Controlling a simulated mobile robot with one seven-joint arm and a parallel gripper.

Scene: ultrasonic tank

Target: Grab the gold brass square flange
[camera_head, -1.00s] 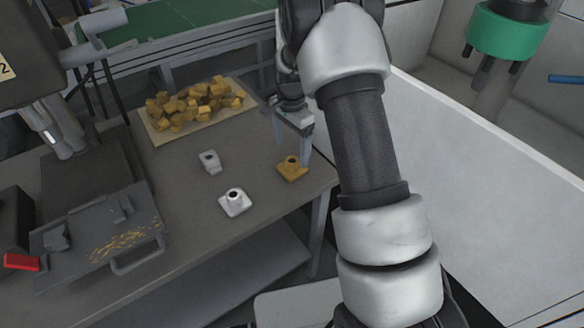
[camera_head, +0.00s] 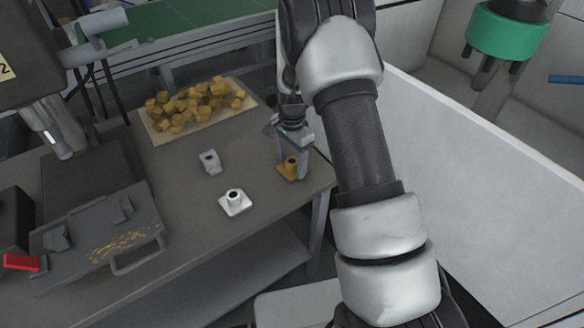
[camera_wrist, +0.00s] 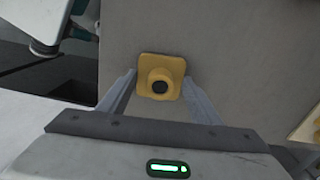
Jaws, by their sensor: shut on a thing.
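The gold brass square flange (camera_head: 289,168) sits near the right edge of the grey table, with its round hub up. The flange appears to rest at table level. Part of it is hidden by a finger in the head view.
A white square flange (camera_head: 235,203) and a grey part (camera_head: 210,161) stand to the left on the table (camera_head: 190,225). A tray (camera_head: 157,130) with several gold chunks lies behind.

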